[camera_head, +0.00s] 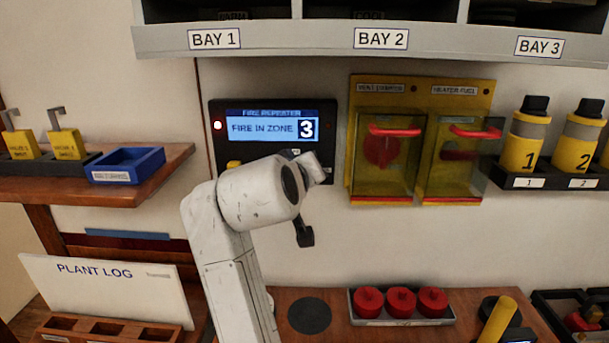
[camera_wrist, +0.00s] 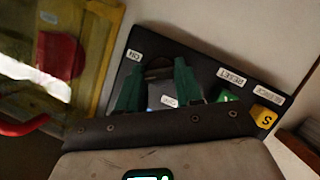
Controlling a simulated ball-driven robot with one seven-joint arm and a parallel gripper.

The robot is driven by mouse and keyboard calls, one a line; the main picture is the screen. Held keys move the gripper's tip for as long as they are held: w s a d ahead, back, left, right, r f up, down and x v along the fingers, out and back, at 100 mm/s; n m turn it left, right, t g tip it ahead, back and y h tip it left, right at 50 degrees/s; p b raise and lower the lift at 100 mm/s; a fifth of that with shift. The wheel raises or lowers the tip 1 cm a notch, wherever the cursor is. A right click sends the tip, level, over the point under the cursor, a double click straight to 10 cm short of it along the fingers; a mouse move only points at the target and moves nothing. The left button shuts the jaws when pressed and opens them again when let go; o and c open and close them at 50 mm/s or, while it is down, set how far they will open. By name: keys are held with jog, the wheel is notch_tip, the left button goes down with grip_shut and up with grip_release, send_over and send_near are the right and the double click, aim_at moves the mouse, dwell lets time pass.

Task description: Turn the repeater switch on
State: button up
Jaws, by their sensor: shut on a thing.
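The fire repeater panel (camera_head: 225,112) is a dark box on the wall. Its lit screen reads "FIRE IN ZONE 3", and a red lamp glows at its left. My arm covers its lower part. In the wrist view, the dark repeater switch (camera_wrist: 158,70) sits between the two green fingers of my gripper (camera_wrist: 157,75), which is shut on it. An "ON" label (camera_wrist: 134,55) lies left of the fingers, and another small label, probably "OFF", lies between them. I cannot tell which way the switch points. The head view hides the fingers and switch.
Clear yellow covers with red handles (camera_head: 385,165) hang right of the panel. A shelf (camera_head: 300,38) overhangs it.

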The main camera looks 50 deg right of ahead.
jog(key=m+t+y, duration=0.1)
jog(key=m, duration=0.1)
jog(key=m+t+y+b, duration=0.1)
jog(key=m, duration=0.1)
jog(key=shift+s+d+f, duration=0.1)
dwell(0.3)
jog(key=shift+m, duration=0.3)
jog(key=o, duration=1)
jog(key=b+v, duration=0.1)
jog(key=v, duration=1)
jog(key=shift+d, duration=0.1)
